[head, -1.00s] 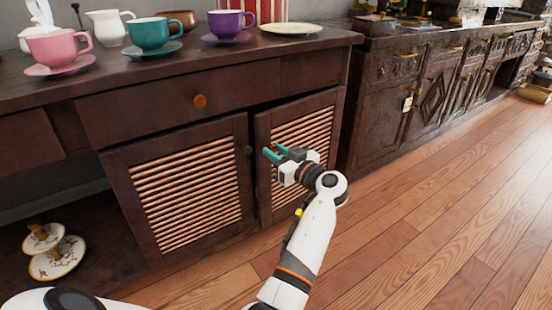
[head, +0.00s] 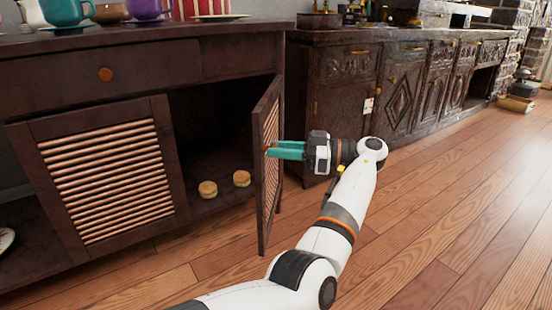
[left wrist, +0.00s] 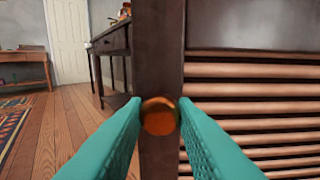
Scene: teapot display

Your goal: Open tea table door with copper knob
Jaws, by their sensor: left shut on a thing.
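The tea table (head: 230,58) is dark wood with slatted doors. Its right door (head: 268,195) stands swung out, with the dark inside of the cabinet showing. The left door (head: 105,170) is closed. The copper knob (left wrist: 160,117) sits on the door frame between the teal fingers of my left gripper (left wrist: 160,125) in the left wrist view. In the head view my left gripper (head: 270,151) is at the outer face of the open door, shut on the knob, which is mostly hidden there. My right gripper is not in view.
Two small round buns (head: 208,189) lie on the cabinet floor. A drawer with an orange knob (head: 105,74) is above the left door. Carved dark cabinets (head: 400,90) stand to the right. The wooden floor (head: 450,210) in front is clear.

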